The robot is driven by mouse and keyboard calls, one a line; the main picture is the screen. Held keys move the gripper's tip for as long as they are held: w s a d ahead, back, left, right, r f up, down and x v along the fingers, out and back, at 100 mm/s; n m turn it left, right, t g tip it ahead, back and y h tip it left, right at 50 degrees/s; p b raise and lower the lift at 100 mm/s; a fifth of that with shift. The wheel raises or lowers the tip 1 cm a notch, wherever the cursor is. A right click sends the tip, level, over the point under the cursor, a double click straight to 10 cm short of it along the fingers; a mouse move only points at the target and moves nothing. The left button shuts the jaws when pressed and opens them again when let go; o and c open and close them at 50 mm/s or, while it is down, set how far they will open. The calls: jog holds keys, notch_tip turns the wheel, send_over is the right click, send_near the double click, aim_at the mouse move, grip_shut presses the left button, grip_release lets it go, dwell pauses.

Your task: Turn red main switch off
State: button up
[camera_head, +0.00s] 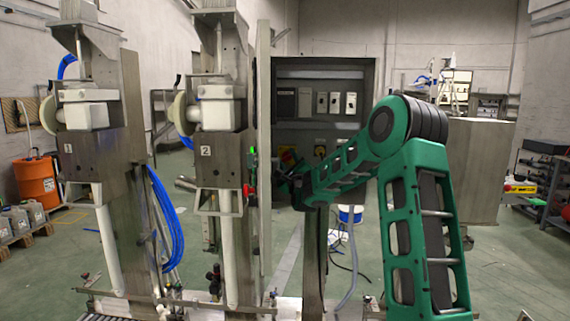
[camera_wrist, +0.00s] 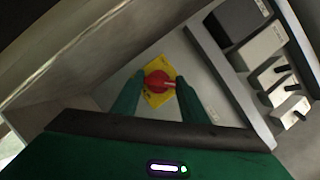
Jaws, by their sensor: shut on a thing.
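The red main switch (camera_wrist: 160,82) sits on a yellow plate (camera_wrist: 153,98) on the grey cabinet panel, in the middle of the wrist view. My gripper (camera_wrist: 160,90) has one green finger on each side of the red knob and is shut on it. A pale mark on the knob points to the right in the wrist view. In the head view my gripper (camera_head: 290,185) is at the open control cabinet, and its fingers and the knob are mostly hidden or too small to make out. A bit of the yellow and red switch (camera_head: 288,158) shows above it.
The open cabinet (camera_head: 318,72) holds several breakers and modules (camera_head: 322,102). Black toggles on light modules (camera_wrist: 282,77) lie to the right of the switch. A cabinet side wall (camera_wrist: 90,60) is close on the left. Machine 2 (camera_head: 218,110) stands left of the cabinet.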

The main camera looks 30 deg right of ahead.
jog(key=shift+a+f+n, duration=0.1)
jog(key=shift+a+n, duration=0.1)
jog(key=shift+n, duration=0.1)
jog(key=n+g+y, duration=0.1)
jog(key=n+y, duration=0.1)
jog(key=n, duration=0.2)
jog(key=shift+a, duration=0.1)
jog(key=n, duration=0.2)
jog(key=n+g+y, duration=0.1)
jog(key=n, duration=0.1)
jog(key=shift+r+n, duration=0.2)
jog(key=shift+n, duration=0.2)
jog(key=n+g, duration=0.2)
jog(key=n, duration=0.1)
jog(key=shift+w+a+r+n, duration=0.1)
jog(key=shift+n, duration=0.3)
jog(key=n+g, duration=0.2)
jog(key=n, duration=0.1)
jog(key=shift+a+n+h, duration=0.1)
jog(key=shift+n+h, duration=0.3)
jog(key=o, duration=1.1)
jog(key=shift+w, duration=0.1)
jog(key=shift+d, duration=0.2)
